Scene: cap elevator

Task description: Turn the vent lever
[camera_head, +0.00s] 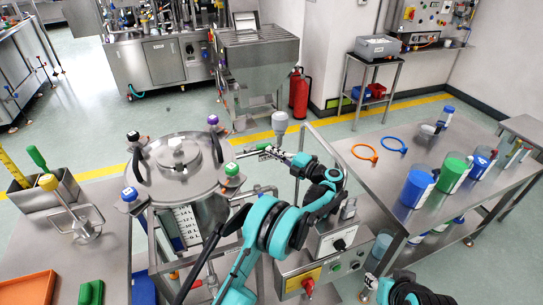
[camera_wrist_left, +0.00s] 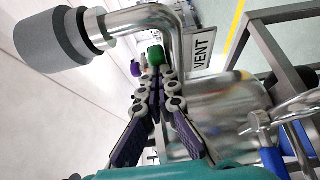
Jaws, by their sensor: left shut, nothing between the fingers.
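The vent is a bent metal pipe with a grey cylindrical cap (camera_wrist_left: 52,40) in the left wrist view. A sign reading VENT (camera_wrist_left: 201,52) hangs beside the pipe. In the head view the pale grey cap (camera_head: 279,122) stands just right of the round steel vessel (camera_head: 178,165). My left gripper (camera_head: 270,153) is at the vessel's right side, just below the cap. In the wrist view its fingers (camera_wrist_left: 156,78) are shut and empty, close under the pipe. I cannot make out the vent lever; the fingers and pipe may hide it. My right gripper's fingers do not show.
Green, purple, black and blue knobs ring the vessel lid; the green knob (camera_head: 232,170) is nearest my left gripper. A control box (camera_head: 325,270) stands below my arm. The right table (camera_head: 385,180) holds coloured containers and orange and blue rings. An orange tray (camera_head: 28,288) lies left.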

